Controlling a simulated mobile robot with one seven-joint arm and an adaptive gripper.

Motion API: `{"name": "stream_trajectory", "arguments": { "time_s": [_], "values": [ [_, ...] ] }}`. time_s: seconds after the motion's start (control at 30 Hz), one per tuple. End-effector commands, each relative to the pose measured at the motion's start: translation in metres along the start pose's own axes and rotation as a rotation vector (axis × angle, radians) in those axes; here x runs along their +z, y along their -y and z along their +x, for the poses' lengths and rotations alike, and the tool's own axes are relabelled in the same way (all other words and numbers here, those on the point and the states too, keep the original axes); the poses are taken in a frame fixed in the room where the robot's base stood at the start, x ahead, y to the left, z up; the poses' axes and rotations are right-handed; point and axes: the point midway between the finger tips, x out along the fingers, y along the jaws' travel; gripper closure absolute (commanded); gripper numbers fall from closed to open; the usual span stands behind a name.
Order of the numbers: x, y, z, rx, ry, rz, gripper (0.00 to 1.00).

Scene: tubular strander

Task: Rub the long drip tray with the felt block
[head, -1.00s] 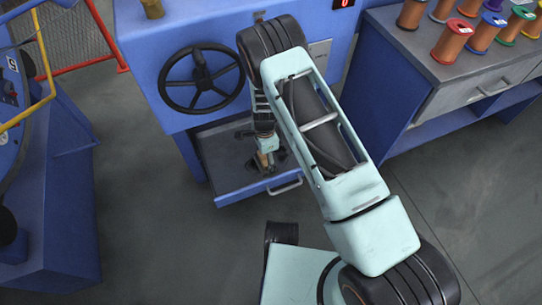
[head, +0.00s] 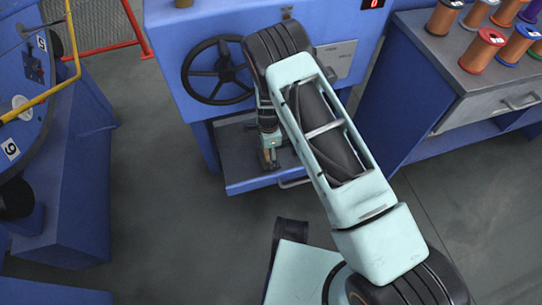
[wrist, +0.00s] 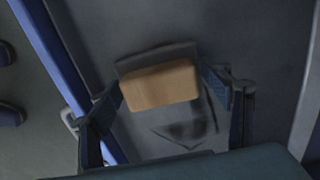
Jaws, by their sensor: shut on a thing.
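The long drip tray (head: 240,185) is a pulled-out, drawer-like tray low on the blue machine, with a dark grey floor, a blue front and a handle. The felt block, a tan block with a dark grey layer beneath, is between my fingers in the wrist view (wrist: 160,85). My gripper (head: 269,157) points down over the tray and is shut on the block's two ends. In the wrist view the grey tray floor lies under the block, with a dark angular patch beside it. I cannot tell whether the felt touches the floor.
A black handwheel (head: 217,70) is on the machine face above the tray. A bench with several wire spools (head: 483,50) stands at the right. A blue machine with a yellow rail (head: 73,40) is at the left. The grey floor (head: 160,210) in front is clear.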

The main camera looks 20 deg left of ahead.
Motion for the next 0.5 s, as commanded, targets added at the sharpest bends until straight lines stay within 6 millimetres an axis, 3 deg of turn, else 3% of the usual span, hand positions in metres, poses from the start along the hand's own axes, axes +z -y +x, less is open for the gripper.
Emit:
{"name": "stream_trajectory", "arguments": {
  "time_s": [0.23, 0.5],
  "values": [
    [-0.006, 0.004, 0.0, 0.0, -0.001, 0.001, 0.47],
    [-0.029, 0.004, 0.0, 0.0, -0.001, 0.002, 0.47]
  ]
}}
